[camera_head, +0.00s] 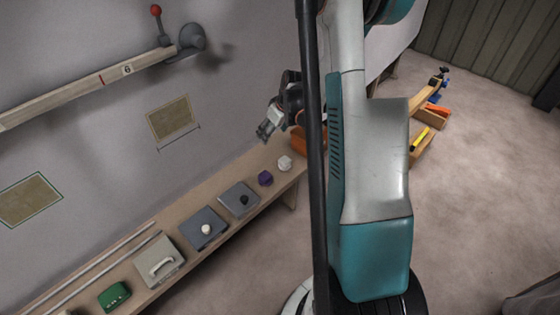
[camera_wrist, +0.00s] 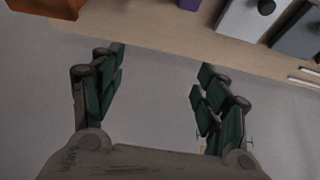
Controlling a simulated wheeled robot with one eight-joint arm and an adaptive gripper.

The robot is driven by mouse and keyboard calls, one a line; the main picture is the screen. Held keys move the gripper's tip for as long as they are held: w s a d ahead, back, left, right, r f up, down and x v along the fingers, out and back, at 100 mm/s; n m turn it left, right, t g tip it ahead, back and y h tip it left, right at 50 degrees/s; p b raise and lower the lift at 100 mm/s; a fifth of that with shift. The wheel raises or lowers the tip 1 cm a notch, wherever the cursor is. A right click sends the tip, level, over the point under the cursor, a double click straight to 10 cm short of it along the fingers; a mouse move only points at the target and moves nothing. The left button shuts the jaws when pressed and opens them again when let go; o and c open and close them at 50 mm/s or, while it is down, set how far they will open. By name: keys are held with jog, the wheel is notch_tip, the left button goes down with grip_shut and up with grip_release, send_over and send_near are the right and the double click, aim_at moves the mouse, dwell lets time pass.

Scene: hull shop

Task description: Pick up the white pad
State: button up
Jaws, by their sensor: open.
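A small white block (camera_head: 285,163), which looks like the white pad, sits on the wooden bench (camera_head: 222,250) near its far end, beside a purple block (camera_head: 265,178). My gripper (camera_head: 265,133) is open and empty, held up near the wall, above and left of the white block in the head view. In the wrist view my gripper's two fingers (camera_wrist: 160,75) stand wide apart with only plain grey surface between them. The white block does not show in the wrist view.
An orange bin (camera_head: 300,140) stands at the bench's far end, partly hidden by my arm; it also shows in the wrist view (camera_wrist: 45,7). Several grey plates with knobs (camera_head: 238,198) and a green box (camera_head: 114,295) line the bench. A beam with a red-tipped lever (camera_head: 156,11) is on the wall.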

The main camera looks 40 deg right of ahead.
send_near(285, 160)
jog(key=b+x, duration=0.2)
jog(key=x, duration=0.2)
jog(key=shift+f+b, duration=0.35)
jog(key=shift+b, duration=0.05)
jog(key=shift+b+x, duration=1.5)
jog(key=shift+x, duration=1.55)
jog(key=shift+w+d+r, duration=0.1)
jog(key=shift+r, duration=0.05)
jog(key=c, duration=1.1)
